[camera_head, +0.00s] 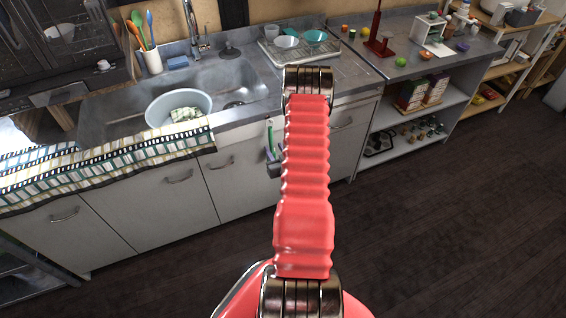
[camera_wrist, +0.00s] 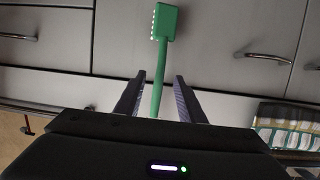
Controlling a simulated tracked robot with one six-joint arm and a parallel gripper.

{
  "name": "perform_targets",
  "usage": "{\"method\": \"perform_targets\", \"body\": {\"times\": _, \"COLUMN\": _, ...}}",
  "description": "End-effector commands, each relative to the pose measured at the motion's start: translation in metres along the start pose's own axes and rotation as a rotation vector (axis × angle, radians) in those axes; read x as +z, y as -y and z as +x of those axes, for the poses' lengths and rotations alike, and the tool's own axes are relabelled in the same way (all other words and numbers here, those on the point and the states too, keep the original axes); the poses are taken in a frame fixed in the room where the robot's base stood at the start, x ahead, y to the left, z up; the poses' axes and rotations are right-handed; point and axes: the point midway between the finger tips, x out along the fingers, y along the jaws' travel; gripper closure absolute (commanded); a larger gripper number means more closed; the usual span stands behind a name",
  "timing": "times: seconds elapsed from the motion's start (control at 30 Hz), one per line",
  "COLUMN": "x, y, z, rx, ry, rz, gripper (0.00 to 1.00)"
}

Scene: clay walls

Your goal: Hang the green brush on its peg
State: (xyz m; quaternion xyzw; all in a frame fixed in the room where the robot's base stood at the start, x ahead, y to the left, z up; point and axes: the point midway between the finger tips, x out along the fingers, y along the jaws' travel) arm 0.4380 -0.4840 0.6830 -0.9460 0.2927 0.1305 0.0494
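The green brush (camera_wrist: 164,25) shows in the wrist view, its head at the top of the picture and its handle running down between my fingers. In the head view a strip of the green brush (camera_head: 270,136) shows against the cabinet front, left of my red arm. My gripper (camera_wrist: 160,80) is open: its two fingers stand apart, with a gap on each side of the handle. It also shows in the head view (camera_head: 273,158), partly behind my arm. I cannot make out the peg clearly, nor what supports the brush.
Grey cabinet fronts with bar handles (camera_head: 180,178) lie behind the gripper. A patterned towel (camera_head: 120,160) hangs over the counter edge to the left. A white basin (camera_head: 178,105) sits in the sink. Open shelves (camera_head: 410,118) stand to the right, and the dark floor in front is clear.

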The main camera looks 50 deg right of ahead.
Motion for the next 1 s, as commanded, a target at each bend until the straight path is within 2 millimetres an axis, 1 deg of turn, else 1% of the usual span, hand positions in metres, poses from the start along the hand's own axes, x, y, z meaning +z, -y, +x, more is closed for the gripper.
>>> {"method": "perform_targets", "body": {"times": 0.03, "x": 0.000, "y": -0.001, "z": -0.009, "rx": 0.002, "ry": 0.002, "rz": 0.002, "gripper": 0.64}}
{"method": "perform_targets", "body": {"times": 0.4, "x": 0.001, "y": -0.001, "z": -0.073, "rx": 0.002, "ry": 0.001, "rz": 0.002, "gripper": 0.64}}
{"method": "perform_targets", "body": {"times": 0.53, "x": 0.001, "y": -0.002, "z": -0.091, "rx": 0.002, "ry": 0.001, "rz": 0.001, "gripper": 0.64}}
{"method": "perform_targets", "body": {"times": 0.7, "x": 0.001, "y": -0.002, "z": -0.104, "rx": 0.002, "ry": 0.000, "rz": 0.001, "gripper": 0.64}}
{"method": "perform_targets", "body": {"times": 1.0, "x": 0.001, "y": -0.001, "z": -0.106, "rx": 0.001, "ry": 0.000, "rz": 0.000, "gripper": 0.64}}
